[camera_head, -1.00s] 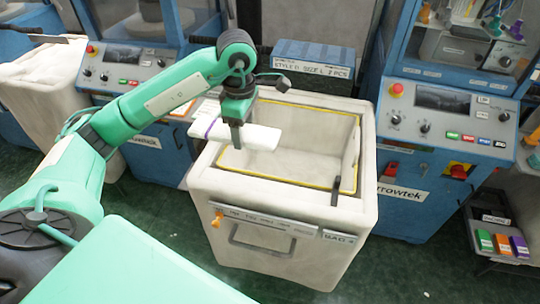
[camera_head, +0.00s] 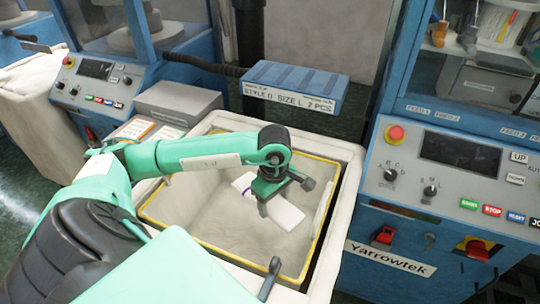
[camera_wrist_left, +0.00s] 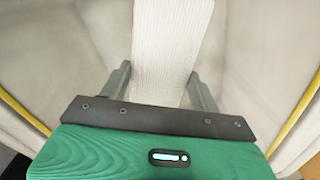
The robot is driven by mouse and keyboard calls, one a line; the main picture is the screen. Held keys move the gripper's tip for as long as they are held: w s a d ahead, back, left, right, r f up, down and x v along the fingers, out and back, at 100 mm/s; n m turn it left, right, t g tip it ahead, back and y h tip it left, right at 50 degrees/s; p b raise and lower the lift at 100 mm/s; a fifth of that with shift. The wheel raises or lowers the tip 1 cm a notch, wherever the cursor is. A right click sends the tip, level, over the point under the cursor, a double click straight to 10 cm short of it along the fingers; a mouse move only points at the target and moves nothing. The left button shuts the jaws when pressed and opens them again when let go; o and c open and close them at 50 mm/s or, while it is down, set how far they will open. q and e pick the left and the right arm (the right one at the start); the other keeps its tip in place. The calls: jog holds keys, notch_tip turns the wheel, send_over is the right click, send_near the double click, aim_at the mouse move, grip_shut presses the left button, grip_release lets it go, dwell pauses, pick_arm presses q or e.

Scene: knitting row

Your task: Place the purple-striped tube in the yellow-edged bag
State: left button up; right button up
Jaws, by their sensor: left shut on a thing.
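The purple-striped tube (camera_head: 285,215) is a white, flat knitted piece with a thin purple band near its far-left end. My left gripper (camera_head: 263,206) is shut on it and holds it tilted inside the mouth of the yellow-edged bag (camera_head: 190,217), toward its right side. In the left wrist view the tube (camera_wrist_left: 172,45) runs up between my two fingers (camera_wrist_left: 160,82), with the bag's pale walls and yellow edges on both sides. I cannot tell whether the tube touches the bag's floor. My left arm covers part of the bag. My right gripper is not in view.
A blue sign box (camera_head: 295,84) reading "STYLE D SIZE L 2 PCS" stands behind the bag. A blue Yarrowtek machine (camera_head: 450,160) stands close on the right, another machine (camera_head: 100,80) on the left. A grey box (camera_head: 178,103) sits behind the bag's left side.

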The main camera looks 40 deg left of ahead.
pick_arm(q)
notch_tip(320, 180, down, 10)
jog(key=p, duration=0.2)
send_over(273, 245)
notch_tip(273, 245, down, 5)
jog(key=shift+p, duration=0.35)
jog(key=shift+f, duration=0.7)
notch_tip(273, 245, down, 2)
jog(key=shift+f, duration=0.2)
jog(key=shift+f+p, duration=0.3)
jog(key=shift+f, duration=0.2)
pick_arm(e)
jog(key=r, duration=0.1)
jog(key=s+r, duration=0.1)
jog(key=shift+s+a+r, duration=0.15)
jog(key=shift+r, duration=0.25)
pick_arm(q)
jog(key=shift+f, duration=0.1)
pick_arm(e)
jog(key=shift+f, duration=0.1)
